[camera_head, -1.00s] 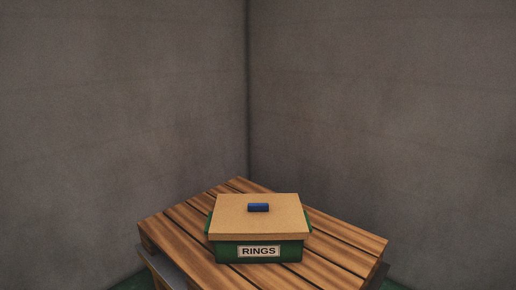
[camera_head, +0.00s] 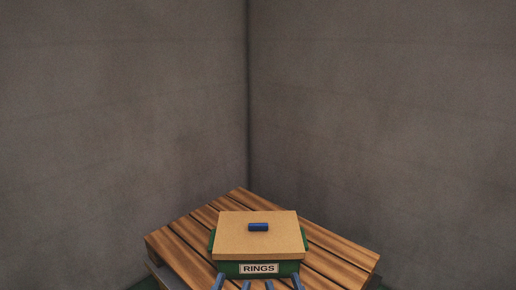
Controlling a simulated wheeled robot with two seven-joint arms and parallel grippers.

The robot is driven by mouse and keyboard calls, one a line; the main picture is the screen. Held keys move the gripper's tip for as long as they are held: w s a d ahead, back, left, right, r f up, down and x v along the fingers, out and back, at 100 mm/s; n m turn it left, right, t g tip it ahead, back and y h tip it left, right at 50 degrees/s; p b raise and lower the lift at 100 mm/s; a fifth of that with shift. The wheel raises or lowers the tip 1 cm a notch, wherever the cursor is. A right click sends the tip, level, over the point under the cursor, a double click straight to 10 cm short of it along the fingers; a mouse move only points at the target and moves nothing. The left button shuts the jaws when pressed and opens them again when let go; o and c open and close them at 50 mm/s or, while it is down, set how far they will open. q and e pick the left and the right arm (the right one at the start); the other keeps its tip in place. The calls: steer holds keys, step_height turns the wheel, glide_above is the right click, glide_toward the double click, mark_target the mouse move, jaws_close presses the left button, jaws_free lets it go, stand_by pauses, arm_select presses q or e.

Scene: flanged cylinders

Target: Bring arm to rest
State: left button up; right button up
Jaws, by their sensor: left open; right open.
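My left gripper (camera_head: 232,284) shows at the bottom edge as two blue fingertips set apart, open with nothing between them. My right gripper (camera_head: 284,284) shows just to the right of it, also as two spread blue fingertips, open and empty. The rest of both arms is out of view. Both grippers appear at the near side of a green box (camera_head: 228,269) labelled "RINGS". I cannot tell whether any fingertip touches the box.
The box has a tan lid (camera_head: 235,243) with a blue handle (camera_head: 258,227) on top. It stands on a slatted wooden pallet (camera_head: 180,252). Two grey walls (camera_head: 120,110) meet in a corner behind it. Bare slats lie left and right of the box.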

arm_select(q)
steer(key=s+a+f+g+y+p, duration=0.2)
steer(key=a+f+g+y+p, duration=0.15)
steer(key=f+g+p, duration=0.7)
arm_select(e)
steer(key=s+d+f+g+h+p, duration=0.2)
steer(key=d+f+g+h+p, duration=0.15)
steer(key=f+g, duration=0.65)
arm_select(q)
steer(key=s+a+f+n+g+y+p, duration=0.1)
steer(key=s+a+g+y+p, duration=0.2)
steer(key=s+g+p, duration=0.6)
steer(key=s+a+g, duration=0.1)
steer(key=s+a, duration=0.1)
steer(key=s, duration=0.3)
arm_select(e)
steer(key=s+d+f+g+h, duration=0.1)
steer(key=s+d+g, duration=0.1)
steer(key=s+g, duration=0.3)
steer(key=s+d+m+g+h, duration=0.1)
steer(key=s+d+g+h, duration=0.1)
steer(key=s+g, duration=0.3)
steer(key=s+d, duration=0.1)
steer(key=s, duration=0.3)
steer(key=shift+f+g, duration=0.35)
steer(key=shift+g, duration=0.05)
arm_select(q)
steer(key=shift+s+f, duration=0.1)
arm_select(e)
steer(key=shift+s, duration=0.1)
